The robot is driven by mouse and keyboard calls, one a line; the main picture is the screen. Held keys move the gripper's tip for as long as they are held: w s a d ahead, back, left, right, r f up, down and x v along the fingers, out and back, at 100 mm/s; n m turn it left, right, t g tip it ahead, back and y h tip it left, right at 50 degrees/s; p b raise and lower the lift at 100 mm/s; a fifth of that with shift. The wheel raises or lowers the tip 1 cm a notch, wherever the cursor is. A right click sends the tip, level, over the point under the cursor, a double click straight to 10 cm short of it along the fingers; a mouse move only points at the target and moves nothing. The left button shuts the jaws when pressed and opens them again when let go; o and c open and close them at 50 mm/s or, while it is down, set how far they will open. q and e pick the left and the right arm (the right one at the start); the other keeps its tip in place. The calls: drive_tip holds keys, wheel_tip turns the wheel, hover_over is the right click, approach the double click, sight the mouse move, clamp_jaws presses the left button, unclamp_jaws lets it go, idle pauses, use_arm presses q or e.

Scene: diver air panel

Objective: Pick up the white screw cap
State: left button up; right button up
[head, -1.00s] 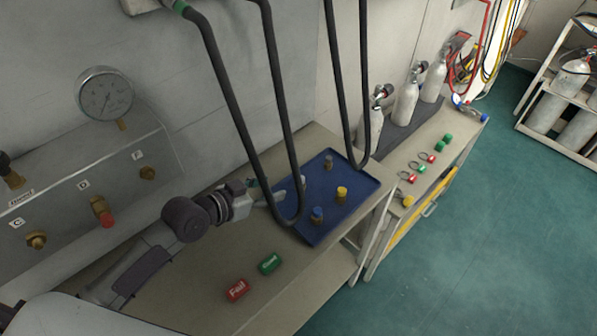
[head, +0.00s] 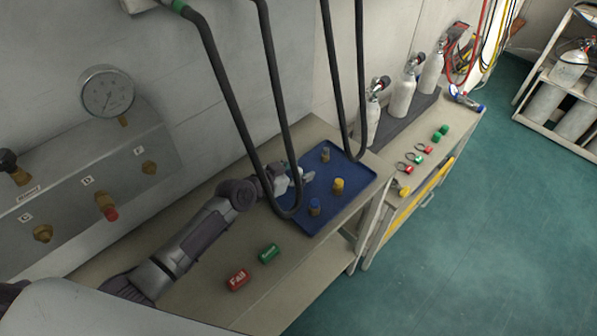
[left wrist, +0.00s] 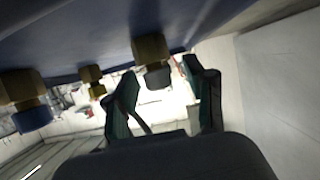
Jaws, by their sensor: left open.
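I cannot make out a clearly white cap. On the blue tray (head: 349,207) stand three brass pieces. One has a yellow cap (head: 338,185), one a blue cap (head: 315,206), and the far one a greyish cap (head: 325,154). My left gripper (head: 301,177) is open over the tray's left part, left of the yellow cap and nearer than the greyish one. The left wrist view looks upside down. There a dark-looking cap (left wrist: 157,76) on brass shows between the open fingers, apparently beyond their tips. The blue (left wrist: 32,118) and yellow (left wrist: 98,91) caps show to the left. My right gripper is not in view.
Black hoses (head: 275,90) hang in loops by my left arm and the tray's left side. The gauge panel (head: 90,180) stands left. Cylinders (head: 403,96) stand beyond the tray.

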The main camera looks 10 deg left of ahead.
use_arm(q)
drive_tip(key=shift+s, duration=0.1)
drive_tip(key=shift+c, duration=1.4)
clamp_jaws()
